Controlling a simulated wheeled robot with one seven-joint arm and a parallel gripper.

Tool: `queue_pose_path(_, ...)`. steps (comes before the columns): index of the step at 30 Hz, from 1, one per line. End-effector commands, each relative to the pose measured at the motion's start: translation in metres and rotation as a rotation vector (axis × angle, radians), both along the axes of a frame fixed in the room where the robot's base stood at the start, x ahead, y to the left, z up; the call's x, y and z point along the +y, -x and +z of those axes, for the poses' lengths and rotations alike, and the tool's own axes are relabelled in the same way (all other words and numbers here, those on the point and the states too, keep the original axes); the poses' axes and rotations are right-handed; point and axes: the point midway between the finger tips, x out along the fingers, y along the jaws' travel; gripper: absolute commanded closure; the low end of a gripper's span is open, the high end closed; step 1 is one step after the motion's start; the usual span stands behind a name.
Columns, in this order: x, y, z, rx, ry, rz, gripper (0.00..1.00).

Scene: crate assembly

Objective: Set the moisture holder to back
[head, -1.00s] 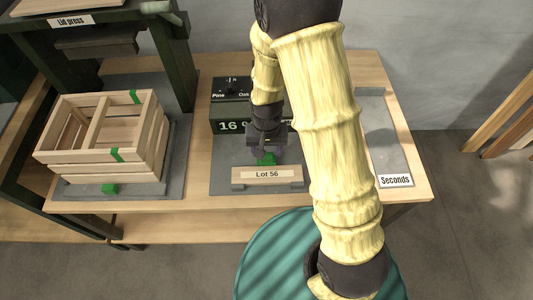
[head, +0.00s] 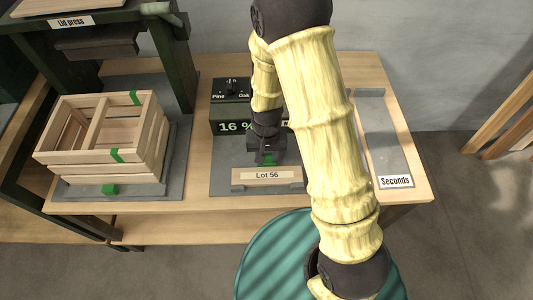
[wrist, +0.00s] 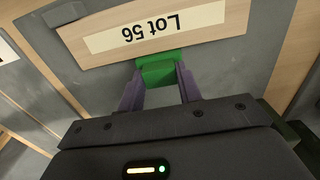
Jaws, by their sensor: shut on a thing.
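My gripper (wrist: 161,85) is shut on a small green tab (wrist: 160,68), with a purple finger on each side of it. In the head view the green tab (head: 269,160) shows just behind the wooden strip labelled "Lot 56" (head: 267,176). This strip lies at the front of a grey plate (head: 226,178). In the wrist view the strip (wrist: 160,28) appears upside down beside the tab. The moisture meter (head: 229,126) behind reads "16 %" and has a Pine/Oak dial (head: 231,91). My arm covers part of the meter and plate.
An open wooden crate (head: 110,155) with green marks stands on a grey base at the left, with another green tab (head: 109,189) before it. The lid press (head: 95,45) rises behind. A grey "Seconds" tray (head: 385,140) lies at the right.

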Motion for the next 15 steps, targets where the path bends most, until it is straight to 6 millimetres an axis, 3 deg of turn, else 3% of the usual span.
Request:
queue_pose_path(9, -0.001, -0.048, 0.003, -0.013, -0.003, -0.001, 1.0)
queue_pose_path(15, -0.002, -0.062, 0.002, -0.013, -0.003, 0.0, 1.0)
